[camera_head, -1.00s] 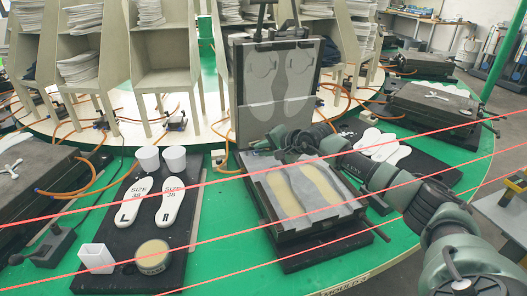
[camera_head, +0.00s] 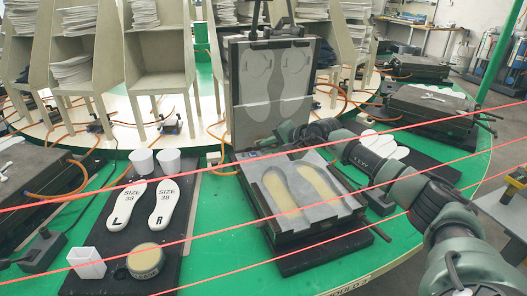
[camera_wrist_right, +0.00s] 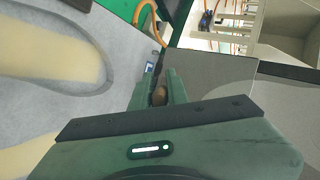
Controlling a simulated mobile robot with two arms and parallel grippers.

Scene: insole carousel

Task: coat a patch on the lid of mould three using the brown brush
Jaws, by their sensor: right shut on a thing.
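The mould in the middle, with MOULD 3 marked on the table edge before it, stands open. Its grey lid (camera_head: 297,112) is tilted up at the back, with two insole shapes on its face. Its lower half (camera_head: 345,203) holds two yellowish insole cavities. My right gripper (camera_head: 287,132) is in front of the lid's lower part, above the back of the lower half. In the right wrist view the gripper (camera_wrist_right: 157,90) is shut on a small brown piece (camera_wrist_right: 159,95), likely the brush handle. The brush's bristles cannot be made out.
A black board (camera_head: 118,257) at left carries two white SIZE 38 insoles, two white cups (camera_head: 168,161), a white square holder (camera_head: 86,262) and a round tin (camera_head: 146,261). Shelves stand behind. Red lines cross the view. Another closed mould (camera_head: 432,104) is at right.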

